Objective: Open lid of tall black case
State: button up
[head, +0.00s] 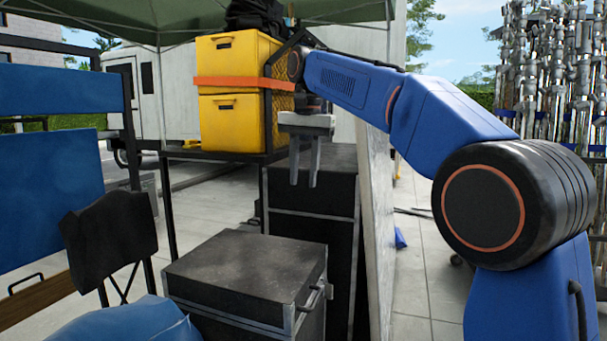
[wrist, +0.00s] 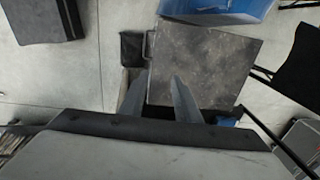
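The tall black case (head: 338,198) stands upright behind a lower case in the head view. Its lid looks shut, with a pale metal band around its upper part. My gripper (head: 303,184) hangs fingers down in front of the upper part of the tall case in this view, hiding some of it. The two fingers are apart with nothing between them. In the wrist view my gripper (wrist: 158,86) also shows two spread, empty fingers. I cannot make out the tall case there; my gripper's body covers the lower part of that picture. Contact with the case cannot be told.
A lower black case (head: 240,265) with a side handle stands in front; its dusty top shows in the wrist view (wrist: 208,62). Yellow bins (head: 228,112) sit on a rack behind. A pale panel (head: 378,230) stands right of the tall case. A folding chair (head: 110,240) is at left.

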jog(key=shift+d, duration=0.1)
jog(key=s+d+f+n+t, duration=0.1)
jog(key=s+d+f, duration=0.4)
jog(key=s+d, duration=0.3)
jog(key=s+d+f+n+t, duration=0.1)
jog(key=s+d+f, duration=0.3)
jog(key=s+d, duration=0.4)
jog(key=s+d+f+n+t, duration=0.1)
jog(key=s+d+f, duration=0.4)
jog(key=s+f, duration=0.55)
jog(key=s+d+f+n+t, duration=0.1)
jog(key=s+d+f, duration=0.3)
jog(key=s+f, duration=0.65)
notch_tip(320, 180, up, 14)
jog(key=m+g+y, duration=0.1)
jog(key=m+g, duration=0.3)
send_over(317, 297)
jog(key=s+d, duration=0.2)
jog(key=d, duration=0.2)
jog(key=a+f, duration=0.1)
jog(key=f, duration=0.4)
jog(key=w+a+f, duration=0.1)
jog(key=f, duration=0.4)
jog(key=a+f, duration=0.1)
jog(key=f, duration=0.5)
jog(key=shift+w+a, duration=0.25)
jog(key=shift+w, duration=0.1)
